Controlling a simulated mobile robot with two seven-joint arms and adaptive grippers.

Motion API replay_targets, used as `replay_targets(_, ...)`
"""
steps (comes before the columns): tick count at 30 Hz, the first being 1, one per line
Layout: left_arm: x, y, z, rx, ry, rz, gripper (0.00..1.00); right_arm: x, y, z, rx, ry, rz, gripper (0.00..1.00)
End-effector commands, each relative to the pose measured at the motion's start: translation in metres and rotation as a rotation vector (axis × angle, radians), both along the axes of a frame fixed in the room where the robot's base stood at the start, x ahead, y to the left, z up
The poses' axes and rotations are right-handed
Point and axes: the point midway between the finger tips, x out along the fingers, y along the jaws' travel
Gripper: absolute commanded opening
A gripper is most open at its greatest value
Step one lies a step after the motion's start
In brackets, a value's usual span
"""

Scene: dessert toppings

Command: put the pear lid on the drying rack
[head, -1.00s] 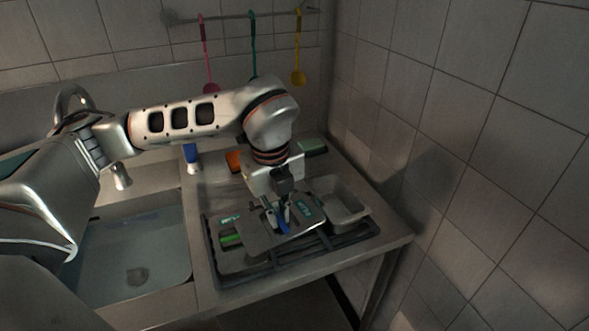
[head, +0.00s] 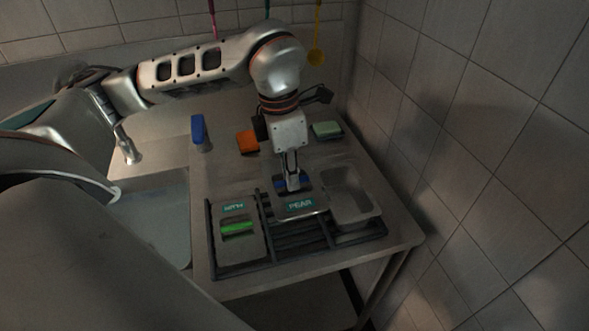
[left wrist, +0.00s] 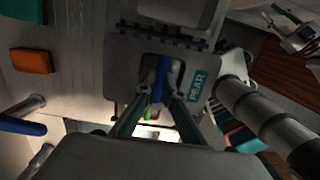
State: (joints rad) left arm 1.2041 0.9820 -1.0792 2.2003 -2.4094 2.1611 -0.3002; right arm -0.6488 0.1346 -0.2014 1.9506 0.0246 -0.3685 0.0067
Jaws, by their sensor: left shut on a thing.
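The pear lid (head: 312,207) is a grey metal plate with a teal PEAR label and a blue handle. My left gripper (head: 292,184) is shut on the handle from above, and the lid lies flat and square over the middle of the rack. The lid (left wrist: 135,60) also shows in the left wrist view, with the gripper (left wrist: 158,82) on its blue handle. The dark-barred drying rack (head: 300,246) lies at the counter's front. I cannot tell whether the lid touches its bars. My right gripper is not in view.
A second lid (head: 238,247) with a green handle lies on the rack's left. A grey metal pan (head: 365,215) stands on its right. Behind are a blue object (head: 198,131), an orange block (head: 247,141) and a green block (head: 327,130). The sink (head: 150,225) is at left.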

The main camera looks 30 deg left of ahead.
Motion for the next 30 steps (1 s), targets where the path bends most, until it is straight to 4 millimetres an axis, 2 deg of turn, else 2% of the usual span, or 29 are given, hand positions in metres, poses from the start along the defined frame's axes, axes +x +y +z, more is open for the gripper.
replay_targets(8,0.000,0.000,-0.012,-0.001,0.000,-0.004,0.00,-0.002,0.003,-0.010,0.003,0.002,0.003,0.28)
replay_targets(17,-0.001,0.000,-0.039,0.000,0.003,-0.004,0.00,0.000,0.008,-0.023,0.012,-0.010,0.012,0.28)
replay_targets(30,0.000,0.000,-0.078,0.001,0.002,-0.003,0.00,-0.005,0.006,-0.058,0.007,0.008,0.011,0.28)
